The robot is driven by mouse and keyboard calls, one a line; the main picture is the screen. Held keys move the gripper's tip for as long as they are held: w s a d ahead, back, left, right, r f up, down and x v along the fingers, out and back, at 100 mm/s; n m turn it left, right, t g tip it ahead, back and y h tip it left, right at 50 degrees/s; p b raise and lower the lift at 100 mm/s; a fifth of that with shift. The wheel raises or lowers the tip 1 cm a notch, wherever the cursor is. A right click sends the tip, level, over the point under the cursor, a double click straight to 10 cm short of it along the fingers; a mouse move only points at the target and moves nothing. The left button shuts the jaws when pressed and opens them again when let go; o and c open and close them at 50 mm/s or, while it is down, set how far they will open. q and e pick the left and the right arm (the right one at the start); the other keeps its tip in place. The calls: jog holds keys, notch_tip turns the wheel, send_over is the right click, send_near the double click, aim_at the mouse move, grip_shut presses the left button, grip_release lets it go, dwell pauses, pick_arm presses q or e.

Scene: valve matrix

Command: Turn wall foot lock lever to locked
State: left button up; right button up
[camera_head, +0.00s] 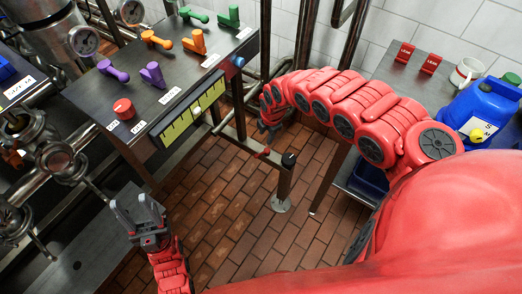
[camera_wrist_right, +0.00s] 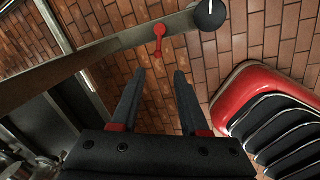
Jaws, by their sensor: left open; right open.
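A black round knob (camera_wrist_right: 210,14) tops the post at the rail's end, right of the lever. My left gripper (camera_head: 136,212) is open and empty at the lower left.
A dark console (camera_head: 150,70) holds purple, orange and green handles and a red button. Its leg frame stands by the rail. A side table (camera_head: 400,62) at the right carries a blue jug (camera_head: 480,110) and a mug. Brick floor (camera_head: 225,220) is clear below.

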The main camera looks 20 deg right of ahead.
jog(key=b, duration=0.4)
send_near(261, 154)
jog(key=f, duration=0.2)
jog(key=w+f+b, duration=0.1)
jog(key=f, duration=0.1)
jog(key=f+b, duration=0.1)
jog(key=f, duration=0.1)
jog(key=shift+w+a+f, duration=0.25)
jog(key=shift+w+a, duration=0.05)
jog(key=shift+w, duration=0.05)
jog(key=shift+f, duration=0.35)
jog(key=shift+w+d+f+b, duration=0.1)
jog(key=shift+f+b, duration=0.2)
jog(key=shift+f, duration=0.05)
grip_shut()
